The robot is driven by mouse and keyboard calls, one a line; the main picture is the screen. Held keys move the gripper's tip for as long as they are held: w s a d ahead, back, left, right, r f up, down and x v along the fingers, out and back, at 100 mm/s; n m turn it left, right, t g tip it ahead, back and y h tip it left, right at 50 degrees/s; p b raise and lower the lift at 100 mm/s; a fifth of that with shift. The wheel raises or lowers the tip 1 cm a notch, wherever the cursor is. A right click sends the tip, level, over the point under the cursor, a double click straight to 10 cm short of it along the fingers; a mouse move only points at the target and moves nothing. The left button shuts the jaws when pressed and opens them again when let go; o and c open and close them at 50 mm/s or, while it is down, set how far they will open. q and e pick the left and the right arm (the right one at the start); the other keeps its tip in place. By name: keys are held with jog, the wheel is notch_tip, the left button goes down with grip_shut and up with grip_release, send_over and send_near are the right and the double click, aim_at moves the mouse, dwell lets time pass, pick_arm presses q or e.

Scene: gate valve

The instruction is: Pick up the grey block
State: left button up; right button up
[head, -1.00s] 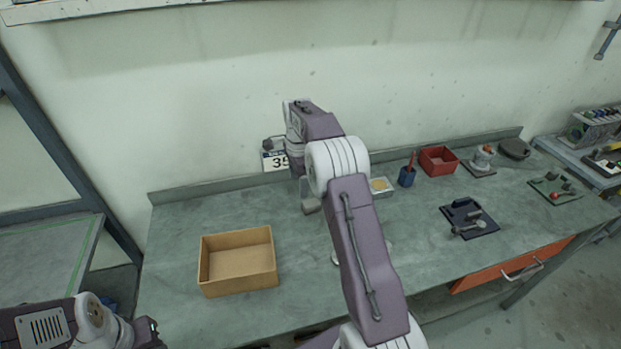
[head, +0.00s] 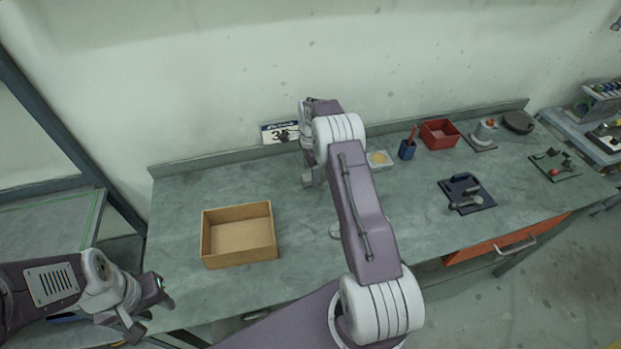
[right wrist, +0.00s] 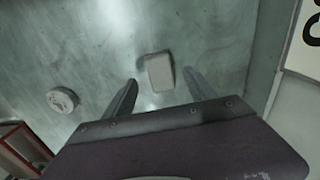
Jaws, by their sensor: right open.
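The grey block (right wrist: 159,72) is a small, pale, rounded rectangular piece lying on the bench top in the right wrist view. My right gripper (right wrist: 160,77) is open, with its two fingers apart on either side of the block in that picture. I cannot tell how high the fingers are above it. In the head view my right gripper (head: 308,178) is over the back middle of the bench, largely behind my own arm, and I cannot make out the block there. My left gripper (head: 152,308) is open and empty at the bench's front left corner.
An open cardboard box (head: 240,263) stands on the left of the bench (head: 185,190). A pale round disc (right wrist: 62,100) lies near the block. To the right are a blue cup (head: 406,150), a red bin (head: 440,134) and a dark tool mat (head: 455,187). A sign (head: 270,132) is behind.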

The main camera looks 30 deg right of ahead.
aim_at(310, 177)
notch_tip(310, 177, down, 3)
jog(key=shift+a+r, duration=0.15)
jog(key=shift+r, duration=0.05)
jog(key=shift+w+f, duration=0.2)
jog(key=shift+f, duration=0.25)
jog(key=shift+s+r, duration=0.15)
jog(key=c, duration=1)
grip_shut()
pick_arm(q)
jog(key=shift+r, duration=0.5)
